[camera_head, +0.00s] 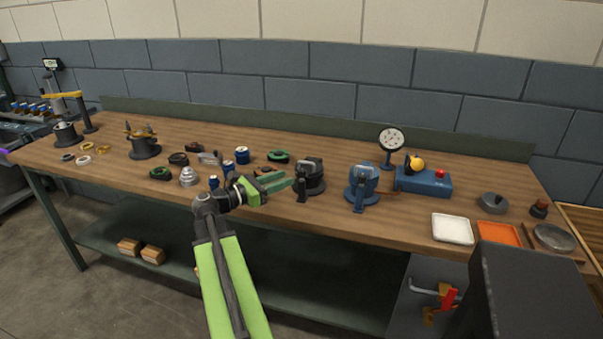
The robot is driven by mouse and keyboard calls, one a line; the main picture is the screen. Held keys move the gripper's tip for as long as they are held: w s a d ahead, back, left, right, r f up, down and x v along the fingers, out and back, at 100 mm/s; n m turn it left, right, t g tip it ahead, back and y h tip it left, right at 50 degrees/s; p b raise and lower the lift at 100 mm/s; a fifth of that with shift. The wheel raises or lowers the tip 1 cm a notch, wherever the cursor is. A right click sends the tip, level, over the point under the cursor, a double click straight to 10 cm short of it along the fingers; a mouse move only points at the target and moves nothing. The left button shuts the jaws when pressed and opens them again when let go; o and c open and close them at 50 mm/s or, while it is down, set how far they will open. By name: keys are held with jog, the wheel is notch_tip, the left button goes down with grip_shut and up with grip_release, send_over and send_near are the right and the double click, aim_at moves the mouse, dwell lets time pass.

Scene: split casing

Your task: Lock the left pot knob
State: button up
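Two pot-like casings stand side by side near the front edge of the bench. The left one, a dark pot (316,182), has a short post at its front left; a blue pot (364,197) stands to its right. I cannot make out which part of the dark pot is its knob, or whether it is locked. My gripper (288,183) reaches in from the left, with its green fingertips just beside the dark pot's left side in the picture. I cannot tell whether they touch it. The gap between the fingers is not clear from this angle.
A dial gauge (391,140) and a blue box (424,182) with yellow and red knobs stand right of the pots. Several rings and small parts lie left of my gripper. A white tray (453,229) and an orange tray (499,234) are at the right front.

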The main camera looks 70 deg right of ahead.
aim_at(302, 170)
jog(key=x, duration=0.8)
jog(key=shift+c, duration=0.4)
grip_shut()
